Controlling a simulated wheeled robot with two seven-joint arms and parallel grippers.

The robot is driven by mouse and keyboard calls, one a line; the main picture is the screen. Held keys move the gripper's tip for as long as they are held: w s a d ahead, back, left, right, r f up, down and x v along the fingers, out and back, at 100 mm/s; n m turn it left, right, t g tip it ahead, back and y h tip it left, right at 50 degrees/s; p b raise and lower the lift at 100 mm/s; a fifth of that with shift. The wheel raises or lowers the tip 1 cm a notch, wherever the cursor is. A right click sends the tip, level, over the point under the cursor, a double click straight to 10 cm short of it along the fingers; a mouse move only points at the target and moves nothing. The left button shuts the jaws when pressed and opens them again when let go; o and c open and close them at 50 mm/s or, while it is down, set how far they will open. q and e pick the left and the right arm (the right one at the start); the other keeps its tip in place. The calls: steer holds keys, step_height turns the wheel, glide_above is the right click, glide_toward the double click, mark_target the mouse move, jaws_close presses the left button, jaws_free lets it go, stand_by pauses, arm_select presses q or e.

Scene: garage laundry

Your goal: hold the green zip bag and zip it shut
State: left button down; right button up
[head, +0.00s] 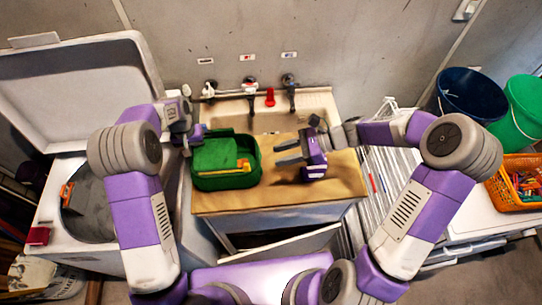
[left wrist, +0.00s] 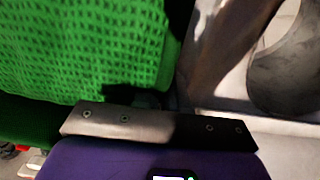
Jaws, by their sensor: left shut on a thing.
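The green zip bag (head: 212,178) sits on the left part of the board over the sink. A small yellow-orange piece (head: 243,165) shows at its right side; I cannot tell whether it is the zip pull or something inside. My left gripper (head: 192,145) is at the bag's back left corner, shut on its edge; the fingertips are hard to make out. In the left wrist view, the bag's green mesh (left wrist: 85,50) fills the upper left, close up. My right gripper (head: 277,153) is open and empty, right of the bag, its fingers pointing left towards it.
Taps (head: 250,88) and a red item (head: 270,97) stand behind, at the sink. An open washer (head: 70,190) is at left. A drying rack (head: 380,170), buckets (head: 470,95) and an orange basket (head: 515,185) are at right.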

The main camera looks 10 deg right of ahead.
arm_select(q)
steer(key=c, duration=1.1)
jaws_free()
steer(key=shift+r, duration=0.1)
steer(key=r, duration=1.2)
steer(key=shift+a, duration=0.2)
